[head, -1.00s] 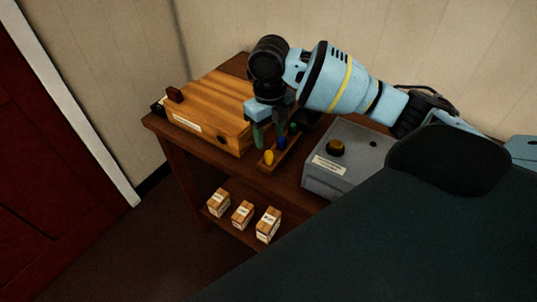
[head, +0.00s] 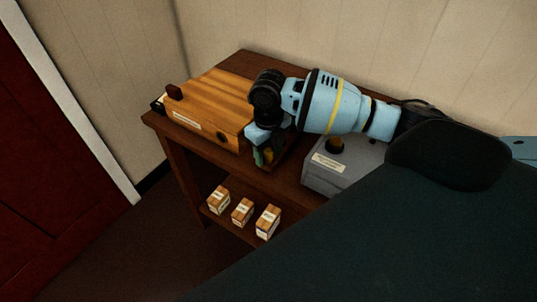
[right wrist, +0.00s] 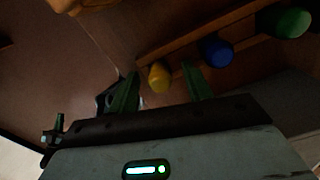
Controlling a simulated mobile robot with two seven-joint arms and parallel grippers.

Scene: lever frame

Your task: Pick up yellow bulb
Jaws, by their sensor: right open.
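The yellow bulb (right wrist: 159,77) stands at the near end of a wooden rack (right wrist: 181,38) in the right wrist view. It lies between the two green fingers of my right gripper (right wrist: 158,92), nearer the left finger. The fingers are open, and I see no contact with the bulb. In the head view my right gripper (head: 264,157) is low over the rack, and the yellow bulb (head: 268,154) is mostly hidden by it. A blue bulb (right wrist: 216,51) and a green bulb (right wrist: 287,21) stand farther along the rack. My left gripper is not in view.
A wooden box (head: 215,105) stands left of the gripper on the table (head: 160,127). A grey box (head: 322,177) with a dark knob is close on the right. Several small labelled boxes (head: 242,212) sit on the lower shelf.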

